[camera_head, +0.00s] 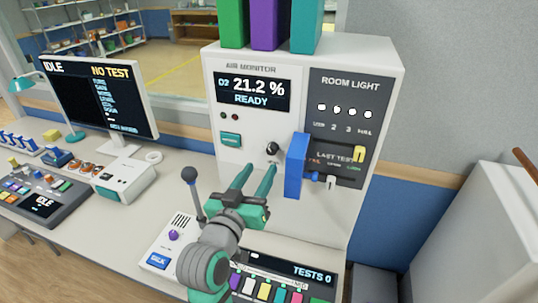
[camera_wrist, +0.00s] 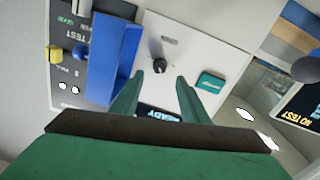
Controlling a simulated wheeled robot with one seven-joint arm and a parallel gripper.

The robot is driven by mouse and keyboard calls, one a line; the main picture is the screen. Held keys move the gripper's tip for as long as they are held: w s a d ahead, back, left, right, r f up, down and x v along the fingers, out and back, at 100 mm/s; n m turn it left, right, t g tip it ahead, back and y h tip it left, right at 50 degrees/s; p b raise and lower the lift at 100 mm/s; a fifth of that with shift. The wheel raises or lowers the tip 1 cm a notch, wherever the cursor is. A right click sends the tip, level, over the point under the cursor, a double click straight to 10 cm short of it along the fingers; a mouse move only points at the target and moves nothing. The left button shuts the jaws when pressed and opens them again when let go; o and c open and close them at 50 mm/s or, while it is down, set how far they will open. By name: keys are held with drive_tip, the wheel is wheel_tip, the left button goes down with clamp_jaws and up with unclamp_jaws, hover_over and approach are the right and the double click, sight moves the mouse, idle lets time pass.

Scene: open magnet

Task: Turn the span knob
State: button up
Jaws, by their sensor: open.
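A small black knob (camera_head: 272,149) sits on the white front of the air monitor (camera_head: 230,165), below its 21.2 % READY display; I take it for the span knob, as its label is too small to read. In the wrist view the knob (camera_wrist: 159,65) lies ahead, roughly between the fingertip directions. My gripper (camera_head: 259,171) has green fingers, is open and empty, and points at the panel just below the knob in the head view. In the wrist view the fingertips (camera_wrist: 159,79) look close to the knob, with no clear contact.
A blue upright block (camera_head: 296,165) juts out right of the knob, near the fingers. A teal button (camera_head: 230,139) is to the knob's left. A lever with a dark ball (camera_head: 189,175) stands left of my gripper. A monitor (camera_head: 98,98) is further left.

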sight(271, 152)
drive_tip(key=x, duration=0.8)
drive_tip(key=shift+w+f, duration=0.1)
drive_tip(key=shift+w, duration=0.05)
drive_tip(key=shift+d, duration=0.15)
drive_tip(key=shift+c, duration=0.6)
clamp_jaws()
